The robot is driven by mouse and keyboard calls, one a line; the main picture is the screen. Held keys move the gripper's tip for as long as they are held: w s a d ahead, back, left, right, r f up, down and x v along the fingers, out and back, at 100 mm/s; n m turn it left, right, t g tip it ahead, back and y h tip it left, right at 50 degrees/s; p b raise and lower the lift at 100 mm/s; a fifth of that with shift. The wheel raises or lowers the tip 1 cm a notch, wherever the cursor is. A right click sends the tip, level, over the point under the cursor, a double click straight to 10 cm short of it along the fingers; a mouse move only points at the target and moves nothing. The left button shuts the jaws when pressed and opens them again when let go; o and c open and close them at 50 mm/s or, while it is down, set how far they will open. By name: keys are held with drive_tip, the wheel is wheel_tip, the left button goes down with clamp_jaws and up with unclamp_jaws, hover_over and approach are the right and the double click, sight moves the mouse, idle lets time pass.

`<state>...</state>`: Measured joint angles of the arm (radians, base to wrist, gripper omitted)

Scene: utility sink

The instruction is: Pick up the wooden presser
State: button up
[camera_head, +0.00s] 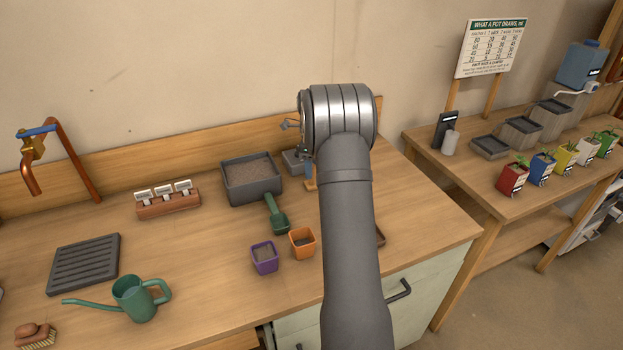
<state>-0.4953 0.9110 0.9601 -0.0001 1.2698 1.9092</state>
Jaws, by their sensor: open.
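A small piece of light brown wood (310,185) shows just left of my arm, right of the dark soil tray. It looks like part of the wooden presser; the rest is hidden behind my arm. My gripper (308,168) is mostly hidden behind my grey wrist. Only a narrow bluish-grey part shows, just above the wood and close to it in the picture. I cannot tell whether they touch. Nothing is seen held in the open gripper.
A soil-filled tray (252,190), a green scoop (278,216), a purple pot (264,258) and an orange pot (302,243) stand left of my arm. A green watering can (134,300) is at front left. The bench (430,225) is clear at right.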

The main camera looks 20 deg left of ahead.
wheel_tip(320, 180, down, 4)
drive_tip(key=shift+s+f, duration=0.1)
drive_tip(key=c, duration=1.1)
